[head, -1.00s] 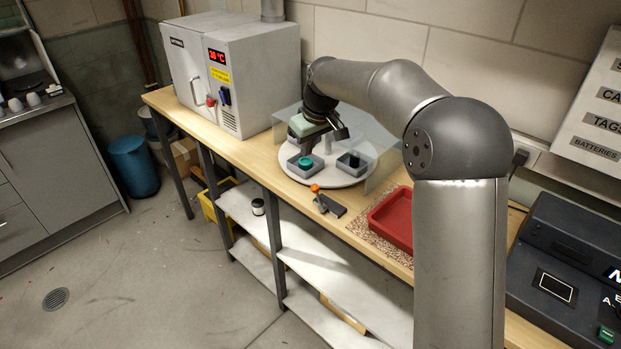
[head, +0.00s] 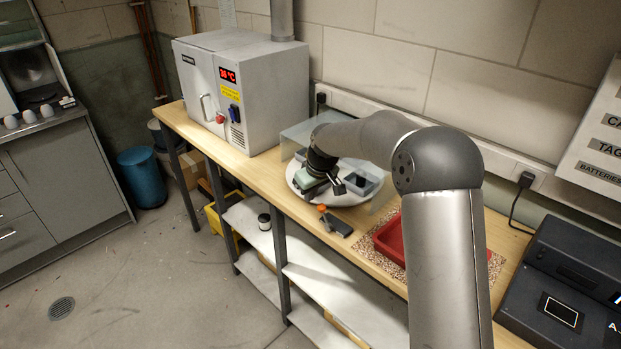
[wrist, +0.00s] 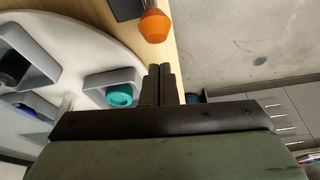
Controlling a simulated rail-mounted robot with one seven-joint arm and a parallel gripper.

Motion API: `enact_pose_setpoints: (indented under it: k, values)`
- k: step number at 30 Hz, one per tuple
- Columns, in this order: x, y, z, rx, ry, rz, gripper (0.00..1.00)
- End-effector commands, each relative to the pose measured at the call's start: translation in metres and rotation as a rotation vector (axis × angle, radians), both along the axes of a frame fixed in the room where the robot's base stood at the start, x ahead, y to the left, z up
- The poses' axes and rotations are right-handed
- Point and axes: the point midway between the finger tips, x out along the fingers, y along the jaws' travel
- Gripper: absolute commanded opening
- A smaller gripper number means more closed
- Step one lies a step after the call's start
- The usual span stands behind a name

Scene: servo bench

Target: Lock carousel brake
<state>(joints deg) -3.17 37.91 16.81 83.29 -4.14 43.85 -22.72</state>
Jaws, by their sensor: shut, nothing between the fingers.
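The carousel is a white disc (head: 350,200) on the bench, with grey bins; one bin (wrist: 108,83) in the wrist view holds a round teal piece (wrist: 119,96). A brake lever with an orange knob (head: 322,208) and dark base (head: 340,227) sits at the bench's front, beside the disc. The knob also shows at the top of the wrist view (wrist: 155,27). My gripper (head: 311,193) is low over the disc's front-left rim. In the wrist view its fingers (wrist: 160,70) are shut and empty, pointing toward the knob, apart from it. Part of the disc is hidden by my arm.
A clear guard (head: 300,131) stands around the carousel's back. A grey oven (head: 240,90) is to the left, and a red tray (head: 388,240) is to the right on a speckled mat. The floor in front is open.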

Motion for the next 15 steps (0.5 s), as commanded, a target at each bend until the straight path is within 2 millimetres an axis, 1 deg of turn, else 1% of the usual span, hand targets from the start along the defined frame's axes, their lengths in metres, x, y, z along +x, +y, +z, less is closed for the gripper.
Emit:
enact_pose_setpoints:
  k: [1,6,15]
  values:
    - [-0.006,-0.007,0.006,0.0,-0.003,-0.003,0.0]
    - [-0.017,-0.016,0.004,0.0,-0.004,-0.001,0.0]
    - [-0.02,-0.017,0.003,0.0,-0.004,-0.001,0.0]
